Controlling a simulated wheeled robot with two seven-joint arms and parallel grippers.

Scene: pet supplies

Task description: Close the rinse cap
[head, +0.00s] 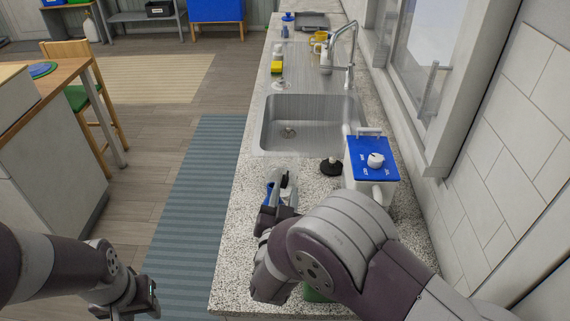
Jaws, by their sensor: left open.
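A white container with a blue top (357,146) stands on the counter at the right, behind my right forearm. A round white cap or knob (376,160) sits on the blue top, with small white markings around it. I cannot tell whether this is the rinse cap, or whether it is closed. My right gripper (281,188) is over the counter, left of the container and apart from it. Blue and pale parts show at its fingers, and its jaw opening is unclear. My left gripper (151,295) is open at the lower left, away from the counter.
The sink (308,128) with its tap (350,58) lies beyond the container. A black round item (331,167) sits beside the sink's near edge. A green thing (316,295) is mostly hidden under my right arm. The wall and window bound the right side.

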